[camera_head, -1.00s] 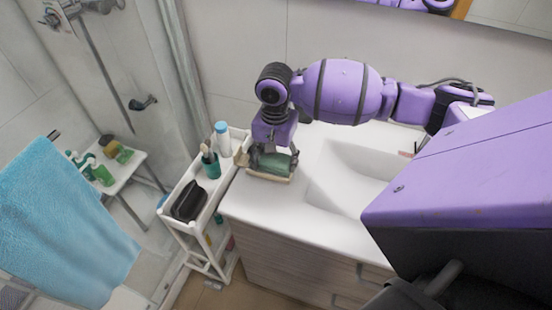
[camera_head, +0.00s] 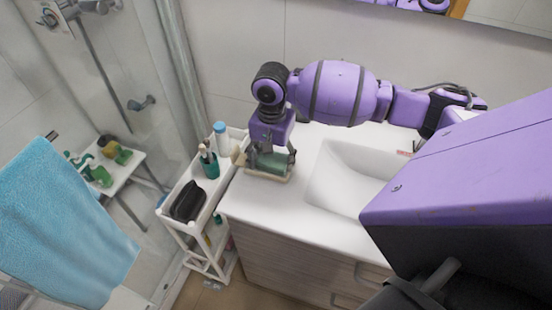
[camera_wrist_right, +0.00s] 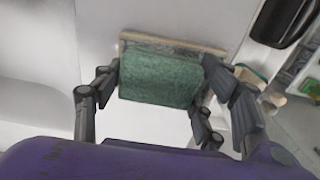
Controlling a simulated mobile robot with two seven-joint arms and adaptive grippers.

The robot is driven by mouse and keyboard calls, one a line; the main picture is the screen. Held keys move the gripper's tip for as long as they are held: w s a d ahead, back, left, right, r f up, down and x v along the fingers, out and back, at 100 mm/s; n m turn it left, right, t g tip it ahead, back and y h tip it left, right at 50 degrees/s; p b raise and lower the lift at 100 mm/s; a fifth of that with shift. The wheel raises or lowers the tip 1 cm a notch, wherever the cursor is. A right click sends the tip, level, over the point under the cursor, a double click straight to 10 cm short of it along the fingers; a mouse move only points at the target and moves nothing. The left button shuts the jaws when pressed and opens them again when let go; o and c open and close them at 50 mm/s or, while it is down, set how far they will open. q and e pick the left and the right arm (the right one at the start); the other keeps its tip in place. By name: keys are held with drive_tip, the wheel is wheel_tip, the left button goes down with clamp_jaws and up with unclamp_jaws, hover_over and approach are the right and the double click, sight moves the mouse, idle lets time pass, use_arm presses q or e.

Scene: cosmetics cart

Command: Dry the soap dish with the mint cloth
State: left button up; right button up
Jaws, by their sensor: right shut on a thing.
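My right gripper (camera_head: 271,157) points down at the left end of the white washbasin counter and is shut on the mint cloth (camera_head: 270,163). The cloth looks like a folded green block between the fingers in the right wrist view (camera_wrist_right: 160,78). The beige soap dish (camera_head: 265,175) lies on the counter directly under the cloth. In the right wrist view its rim (camera_wrist_right: 180,44) shows along the far side of the cloth. The cloth hides most of the dish, and I cannot tell whether they touch. My left gripper is not in view.
A white cart (camera_head: 175,213) with a black pouch (camera_head: 188,201), a teal cup (camera_head: 209,167) and a blue-capped bottle (camera_head: 221,140) stands left of the counter. The sink basin (camera_head: 335,180) is to the right. A blue towel (camera_head: 62,225) hangs at the left.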

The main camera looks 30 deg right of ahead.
drive_tip(key=shift+s+d+f, duration=0.25)
drive_tip(key=shift+s+d, duration=0.55)
drive_tip(key=shift+s, duration=0.2)
drive_tip(key=shift+w+a+r, duration=0.15)
drive_tip(key=shift+w+a, duration=0.2)
drive_tip(key=shift+w+a+r, duration=0.1)
drive_tip(key=shift+w+a, duration=0.35)
drive_tip(key=shift+w, duration=0.15)
drive_tip(key=shift+s+d, duration=0.75)
drive_tip(key=shift+s, duration=0.1)
drive_tip(key=shift+w+a, duration=0.75)
drive_tip(key=shift+w, duration=0.15)
drive_tip(key=shift+s+d+f, duration=0.2)
drive_tip(key=shift+s+d, duration=0.2)
drive_tip(key=shift+s, duration=0.1)
drive_tip(key=shift+s+d, duration=0.35)
drive_tip(key=shift+s, duration=0.15)
drive_tip(key=shift+w+r, duration=0.15)
drive_tip(key=shift+r, duration=3.5)
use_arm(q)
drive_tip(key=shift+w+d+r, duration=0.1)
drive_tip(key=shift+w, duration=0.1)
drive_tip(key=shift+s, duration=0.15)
